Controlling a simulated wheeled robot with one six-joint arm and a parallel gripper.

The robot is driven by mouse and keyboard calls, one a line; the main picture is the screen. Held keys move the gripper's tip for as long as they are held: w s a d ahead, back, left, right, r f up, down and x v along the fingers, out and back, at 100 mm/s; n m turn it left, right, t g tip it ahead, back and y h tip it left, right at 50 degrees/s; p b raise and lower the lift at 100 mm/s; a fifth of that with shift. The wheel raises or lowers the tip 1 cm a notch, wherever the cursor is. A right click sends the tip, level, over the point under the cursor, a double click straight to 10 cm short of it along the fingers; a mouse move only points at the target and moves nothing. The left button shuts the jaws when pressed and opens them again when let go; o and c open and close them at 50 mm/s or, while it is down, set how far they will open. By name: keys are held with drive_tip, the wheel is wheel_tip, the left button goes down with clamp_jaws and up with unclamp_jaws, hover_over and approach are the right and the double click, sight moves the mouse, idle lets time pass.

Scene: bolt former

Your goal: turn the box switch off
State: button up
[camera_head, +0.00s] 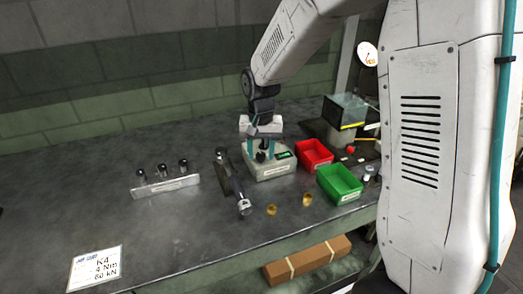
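A small pale box (270,170) stands on the grey bench, with a small green panel (282,155) on its top right. A dark switch-like knob (261,155) shows on the top of the box. Its position, on or off, is too small to read. My gripper (262,150) points down right over the box. Its two teal fingers are apart, one to each side of the knob. They look open, and I see no clear contact with the knob. The gripper partly hides the box top.
A red bin (314,154) and a green bin (340,183) stand close to the right of the box. A dark bar-shaped tool (230,178) lies close on the left. A rack with several dark-topped pegs (166,187) stands further left. Two brass rings (271,210) lie in front.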

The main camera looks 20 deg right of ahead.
sight(261, 154)
wheel_tip(261, 154, up, 8)
drive_tip(key=shift+f, duration=0.1)
idle(0.6)
idle(0.3)
drive_tip(key=s+d+r+n, duration=0.1)
drive_tip(key=s+r+n, duration=0.1)
drive_tip(key=s, duration=1.3)
drive_tip(key=s+d+r+n+t, duration=0.1)
drive_tip(key=s+r, duration=0.4)
drive_tip(key=s, duration=1)
drive_tip(key=shift+s+d+r+n, duration=0.15)
drive_tip(key=shift+d+n, duration=0.45)
drive_tip(key=shift+n, duration=0.2)
